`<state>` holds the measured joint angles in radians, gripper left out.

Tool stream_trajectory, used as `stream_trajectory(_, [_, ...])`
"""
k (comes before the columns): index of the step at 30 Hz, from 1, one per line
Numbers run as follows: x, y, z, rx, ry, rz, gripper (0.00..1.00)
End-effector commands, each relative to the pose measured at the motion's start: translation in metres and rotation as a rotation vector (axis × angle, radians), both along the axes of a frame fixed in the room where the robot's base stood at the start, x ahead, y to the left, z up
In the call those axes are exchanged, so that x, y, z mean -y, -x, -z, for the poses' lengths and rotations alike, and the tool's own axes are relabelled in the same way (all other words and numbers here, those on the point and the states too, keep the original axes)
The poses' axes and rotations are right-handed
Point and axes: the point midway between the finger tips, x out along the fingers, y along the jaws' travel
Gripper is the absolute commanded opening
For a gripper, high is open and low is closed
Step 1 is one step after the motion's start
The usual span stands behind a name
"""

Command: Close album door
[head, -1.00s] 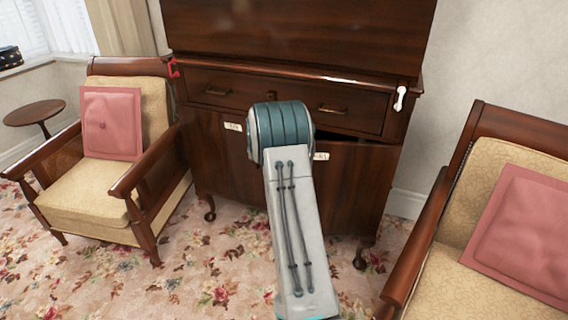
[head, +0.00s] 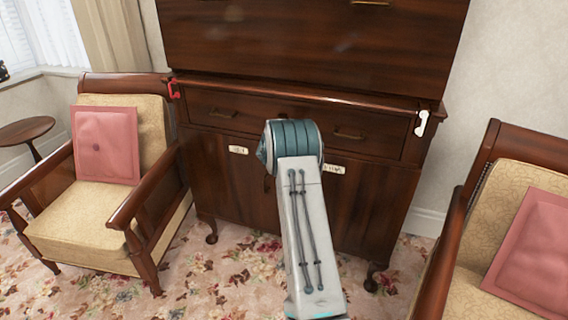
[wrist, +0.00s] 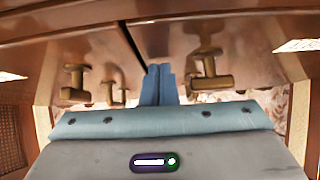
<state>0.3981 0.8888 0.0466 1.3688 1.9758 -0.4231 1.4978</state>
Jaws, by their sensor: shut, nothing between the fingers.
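The dark wood cabinet has two lower doors, a left one (head: 222,190) and a right one (head: 375,205), each with a small white label, (head: 238,150) and (head: 334,169), whose writing I cannot read. Both look flush or nearly flush in the head view. In the wrist view a dark seam (wrist: 135,42) runs between the door panels, with brass fittings (wrist: 75,83) at left and a brass handle (wrist: 208,70) at right. My gripper (wrist: 158,85) is shut and empty, its fingertips close to the seam; I cannot tell whether they touch. My arm hides it in the head view.
A drawer (head: 290,118) above the doors is shut. A red handle-like item (head: 173,89) and a white one (head: 421,123) are at the cabinet's sides. Floral carpet (head: 215,270) is open at front left.

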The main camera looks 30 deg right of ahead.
Motion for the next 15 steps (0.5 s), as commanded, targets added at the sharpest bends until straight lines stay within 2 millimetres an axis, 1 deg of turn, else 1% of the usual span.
stream_trajectory(1, [0.013,0.0,-0.009,0.017,0.015,0.01,0.0])
stream_trajectory(8, [0.015,0.004,-0.009,0.017,0.017,0.016,0.0])
stream_trajectory(11, [0.009,0.008,-0.008,0.018,0.017,0.018,0.0])
stream_trajectory(14, [-0.005,0.015,-0.005,0.015,0.014,0.014,0.0])
stream_trajectory(15, [-0.013,0.018,-0.005,0.015,0.013,0.011,0.0])
